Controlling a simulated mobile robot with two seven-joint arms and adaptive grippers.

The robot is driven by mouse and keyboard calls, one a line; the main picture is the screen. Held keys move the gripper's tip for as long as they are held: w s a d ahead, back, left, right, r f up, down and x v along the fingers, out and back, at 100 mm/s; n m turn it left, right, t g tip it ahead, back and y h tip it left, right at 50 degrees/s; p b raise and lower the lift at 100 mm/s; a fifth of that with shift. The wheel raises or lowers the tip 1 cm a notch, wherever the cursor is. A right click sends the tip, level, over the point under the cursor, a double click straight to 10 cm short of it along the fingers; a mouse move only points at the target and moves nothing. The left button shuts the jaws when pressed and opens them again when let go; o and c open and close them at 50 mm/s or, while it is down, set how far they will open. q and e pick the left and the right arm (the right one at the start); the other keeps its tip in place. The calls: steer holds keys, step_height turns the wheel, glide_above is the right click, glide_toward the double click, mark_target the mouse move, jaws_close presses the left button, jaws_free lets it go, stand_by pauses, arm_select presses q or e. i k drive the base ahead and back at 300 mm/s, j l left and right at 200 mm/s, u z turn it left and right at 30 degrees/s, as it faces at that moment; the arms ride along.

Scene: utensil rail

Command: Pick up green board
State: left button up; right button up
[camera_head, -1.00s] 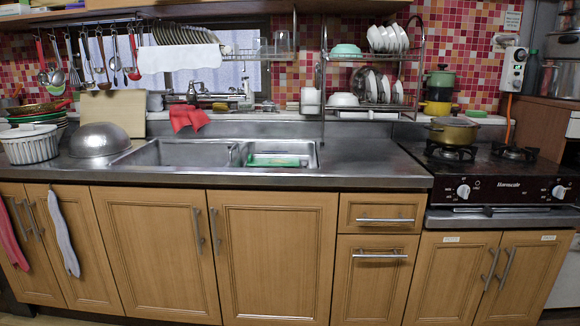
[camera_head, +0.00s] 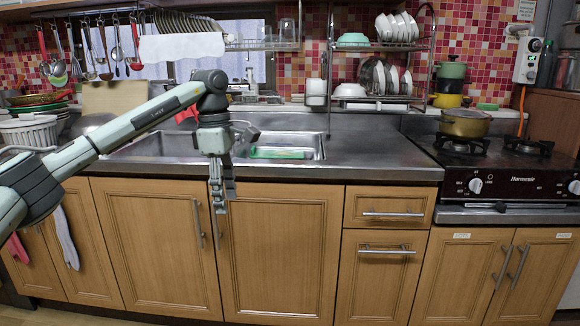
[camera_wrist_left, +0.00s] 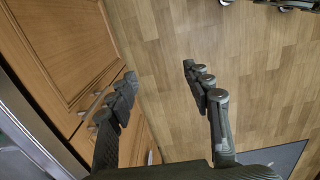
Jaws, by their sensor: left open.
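The green board (camera_head: 280,153) lies in the right part of the sink (camera_head: 160,145), seen only in the head view. My left gripper (camera_head: 222,200) hangs in front of the cabinet doors, below the counter edge and left of the board, apart from it. In the left wrist view the left gripper (camera_wrist_left: 158,76) is open and empty, its fingers spread over the wooden floor. My right gripper is not in view.
The counter's front edge and sink rim stand behind my left gripper. A dish rack (camera_head: 375,100) rises behind the sink to the right. A pot (camera_head: 464,122) sits on the stove. The counter right of the sink is clear.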

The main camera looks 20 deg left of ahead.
mark_target(255, 154)
steer(key=i+j, duration=0.1)
steer(key=i, duration=0.9)
steer(key=i+j+u, duration=0.1)
steer(key=i, duration=0.85)
